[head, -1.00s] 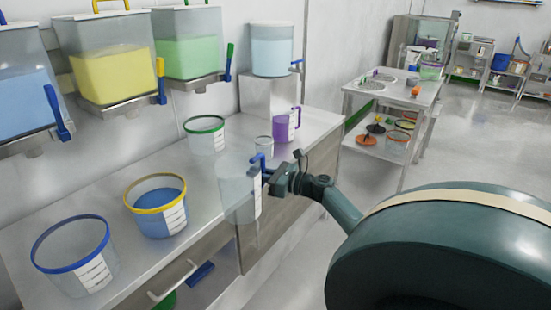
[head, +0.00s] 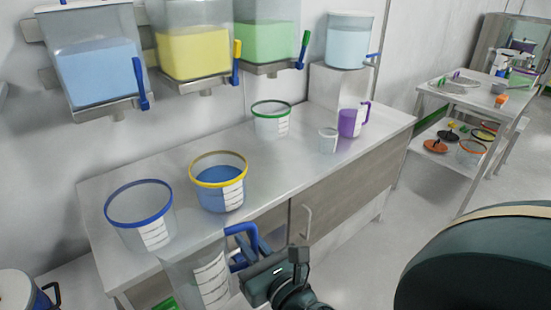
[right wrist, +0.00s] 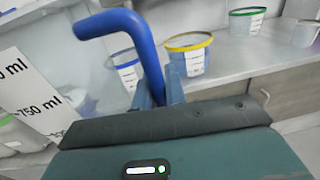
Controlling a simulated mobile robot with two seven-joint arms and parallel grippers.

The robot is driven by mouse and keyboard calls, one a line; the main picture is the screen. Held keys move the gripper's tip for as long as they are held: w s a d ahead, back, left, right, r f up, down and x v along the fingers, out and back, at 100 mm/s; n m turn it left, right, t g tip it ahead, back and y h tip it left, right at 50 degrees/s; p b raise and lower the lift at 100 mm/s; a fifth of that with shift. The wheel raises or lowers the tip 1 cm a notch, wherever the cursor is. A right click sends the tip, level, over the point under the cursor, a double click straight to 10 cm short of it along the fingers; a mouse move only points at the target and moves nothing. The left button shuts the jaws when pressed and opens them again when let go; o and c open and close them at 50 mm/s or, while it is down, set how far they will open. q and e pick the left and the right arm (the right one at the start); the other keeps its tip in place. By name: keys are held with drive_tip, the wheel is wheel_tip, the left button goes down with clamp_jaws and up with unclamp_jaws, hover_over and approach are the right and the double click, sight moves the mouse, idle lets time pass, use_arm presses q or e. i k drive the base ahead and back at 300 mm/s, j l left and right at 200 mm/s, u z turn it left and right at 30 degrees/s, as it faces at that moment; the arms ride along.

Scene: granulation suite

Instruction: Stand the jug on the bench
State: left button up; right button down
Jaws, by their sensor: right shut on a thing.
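The jug (head: 207,279) is clear, with a blue handle and a white scale label. My right gripper (head: 243,262) is shut on its handle. In the head view the jug hangs roughly upright in front of the bench's front edge, below the yellow-rimmed bucket. The right wrist view shows the blue handle close up and the label of the jug (right wrist: 28,95) at the left. The bench (head: 285,178) is a pale worktop along the wall. My left gripper is not in view.
On the bench stand a blue-rimmed bucket (head: 140,222), a yellow-rimmed bucket with blue liquid (head: 219,188), a green-rimmed bucket (head: 272,122), a small clear cup (head: 328,141) and a purple jug (head: 351,122). The worktop is clear right of the yellow-rimmed bucket.

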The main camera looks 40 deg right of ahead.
sight(297, 170)
drive_tip(key=i+l, duration=0.1)
drive_tip(key=l, duration=0.25)
drive_tip(key=i+l, duration=0.1)
drive_tip(key=l, duration=0.2)
drive_tip(key=i+l, duration=0.15)
drive_tip(key=l, duration=0.2)
drive_tip(key=i+l, duration=0.1)
drive_tip(key=l, duration=0.2)
